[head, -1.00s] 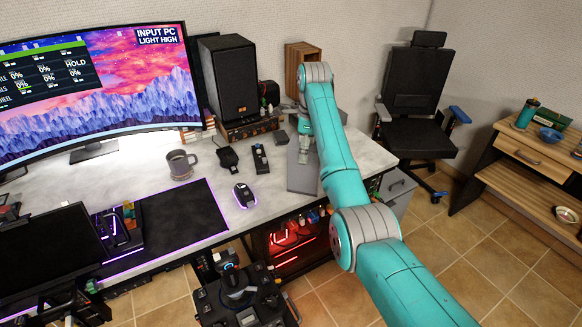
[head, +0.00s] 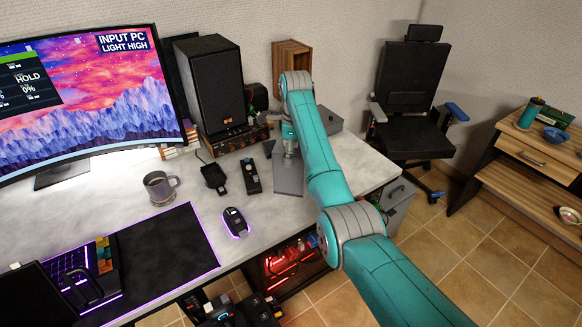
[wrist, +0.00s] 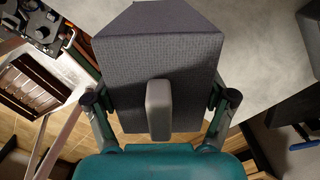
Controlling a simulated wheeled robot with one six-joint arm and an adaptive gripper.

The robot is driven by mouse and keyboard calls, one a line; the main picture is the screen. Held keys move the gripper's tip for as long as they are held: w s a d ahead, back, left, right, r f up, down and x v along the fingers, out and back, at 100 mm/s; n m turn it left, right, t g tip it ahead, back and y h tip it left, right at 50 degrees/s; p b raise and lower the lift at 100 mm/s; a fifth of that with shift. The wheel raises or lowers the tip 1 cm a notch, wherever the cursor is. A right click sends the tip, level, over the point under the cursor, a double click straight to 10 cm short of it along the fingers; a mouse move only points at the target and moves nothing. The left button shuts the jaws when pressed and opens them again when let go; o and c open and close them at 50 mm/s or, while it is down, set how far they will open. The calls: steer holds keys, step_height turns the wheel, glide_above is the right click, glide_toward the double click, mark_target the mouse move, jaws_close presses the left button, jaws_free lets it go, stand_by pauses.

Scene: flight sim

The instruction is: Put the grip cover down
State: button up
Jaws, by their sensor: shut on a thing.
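My gripper (head: 290,150) is over the right end of the desk in the head view, pointing down. In the wrist view its two fingers (wrist: 161,98) are on either side of a dark grey, woven-looking, box-shaped piece, which I take to be the grip cover (wrist: 150,50). A lighter grey rounded tab stands up in the middle of its near face. In the head view a flat grey slab (head: 289,180) shows just below the gripper; I cannot tell whether it is the same piece. The fingertips' contact is partly hidden.
The desk (head: 200,206) holds a mug (head: 160,187), a mouse (head: 235,222), a black remote-like device (head: 251,176) and a speaker (head: 211,90). A wooden box (head: 291,65) stands behind the arm. A chair (head: 409,100) is at the right. Bare desk lies between mouse and slab.

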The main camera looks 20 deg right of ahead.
steer(key=shift+f, duration=2.4)
steer(key=o, duration=1)
steer(key=shift+f, duration=0.1)
steer(key=shift+o, duration=0.2)
